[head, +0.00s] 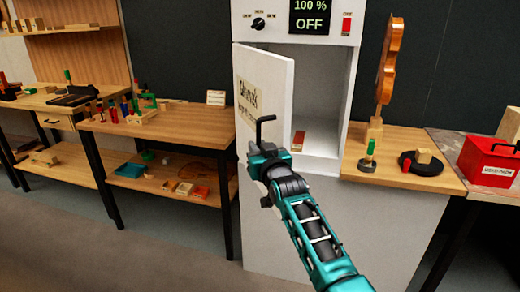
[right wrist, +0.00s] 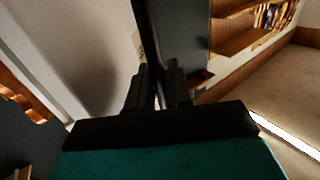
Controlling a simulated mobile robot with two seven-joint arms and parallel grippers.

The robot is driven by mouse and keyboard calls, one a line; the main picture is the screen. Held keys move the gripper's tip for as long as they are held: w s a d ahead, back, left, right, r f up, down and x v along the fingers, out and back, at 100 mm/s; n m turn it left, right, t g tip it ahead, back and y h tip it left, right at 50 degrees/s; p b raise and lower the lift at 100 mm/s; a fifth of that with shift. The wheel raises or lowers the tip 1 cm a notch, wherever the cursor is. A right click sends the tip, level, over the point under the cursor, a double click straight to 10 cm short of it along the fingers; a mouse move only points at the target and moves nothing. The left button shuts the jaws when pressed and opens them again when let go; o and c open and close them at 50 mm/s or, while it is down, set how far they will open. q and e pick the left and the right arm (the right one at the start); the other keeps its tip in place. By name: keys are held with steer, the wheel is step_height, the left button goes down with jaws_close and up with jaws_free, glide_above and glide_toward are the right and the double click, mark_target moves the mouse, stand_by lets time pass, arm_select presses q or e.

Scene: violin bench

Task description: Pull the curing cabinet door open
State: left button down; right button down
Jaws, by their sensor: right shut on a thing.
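The white curing cabinet (head: 318,178) stands in the middle of the head view. Its white door (head: 272,82), with a label on its face, stands partly open toward the left, and the pale interior shows to its right. A black bent door handle (head: 259,130) sticks out from the door; a dark bar that looks like this handle (right wrist: 146,45) runs up through the right wrist view. My teal right gripper (head: 266,155) is shut on the door handle; its black fingers also show in the right wrist view (right wrist: 155,92). My left gripper is not in view.
A small reddish block (head: 298,140) lies inside the cabinet. A wooden bench (head: 180,128) stands at left. At right, a wooden top (head: 400,145) holds a violin body (head: 389,62) upright, beside a red box (head: 490,160). Open floor (head: 170,245) lies front left.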

steer(key=c, duration=1.2)
jaws_free()
steer(key=shift+s, duration=0.15)
steer(key=shift+p+v, duration=0.8)
steer(key=shift+v, duration=2.8)
steer(key=shift+d, duration=0.1)
steer(key=shift+c, duration=0.4)
